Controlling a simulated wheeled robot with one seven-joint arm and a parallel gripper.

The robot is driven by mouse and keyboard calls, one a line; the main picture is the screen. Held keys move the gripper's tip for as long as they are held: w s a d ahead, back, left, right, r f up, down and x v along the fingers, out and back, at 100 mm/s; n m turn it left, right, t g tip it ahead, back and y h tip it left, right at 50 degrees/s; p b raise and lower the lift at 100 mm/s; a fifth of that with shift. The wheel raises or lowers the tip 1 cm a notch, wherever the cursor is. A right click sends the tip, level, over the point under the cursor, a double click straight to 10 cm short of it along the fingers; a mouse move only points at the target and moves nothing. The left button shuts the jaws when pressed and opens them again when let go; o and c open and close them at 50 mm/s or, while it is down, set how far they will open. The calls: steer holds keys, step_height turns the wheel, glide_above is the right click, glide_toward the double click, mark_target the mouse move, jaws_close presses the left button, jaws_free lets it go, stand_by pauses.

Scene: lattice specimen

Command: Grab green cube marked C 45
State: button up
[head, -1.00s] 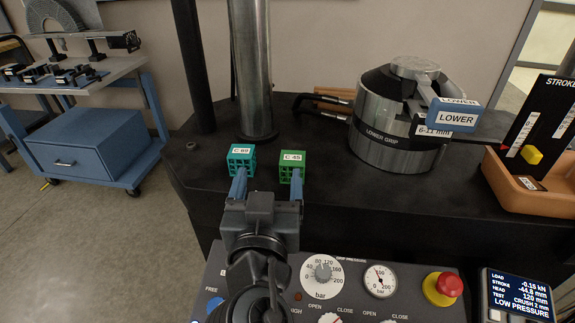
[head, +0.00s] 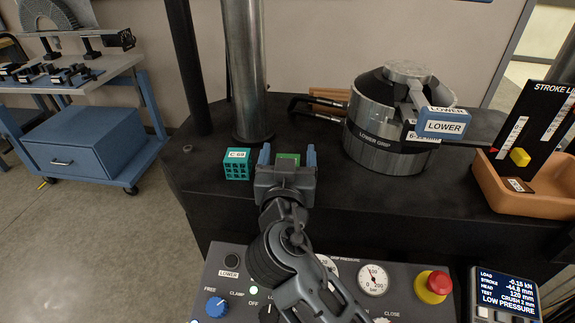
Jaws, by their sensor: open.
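The green cube (head: 288,158) marked C-45 in the earlier view sits on the black machine table (head: 330,195). Only its top part shows now; my gripper hides the rest, including its label. My gripper (head: 287,155) is open, with one blue finger on the left and one on the right of the green cube. I cannot tell whether the fingers touch it. A teal cube (head: 237,164) marked C-69 stands just left of my gripper.
A steel column (head: 246,70) rises behind the cubes. The lower grip (head: 390,125), with its blue LOWER tag (head: 444,126), stands to the right. A control panel (head: 405,285) with a red button (head: 438,283) is in front. The table between green cube and lower grip is mostly clear.

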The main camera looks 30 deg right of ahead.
steer(key=shift+c, duration=0.3)
steer(key=c, duration=1)
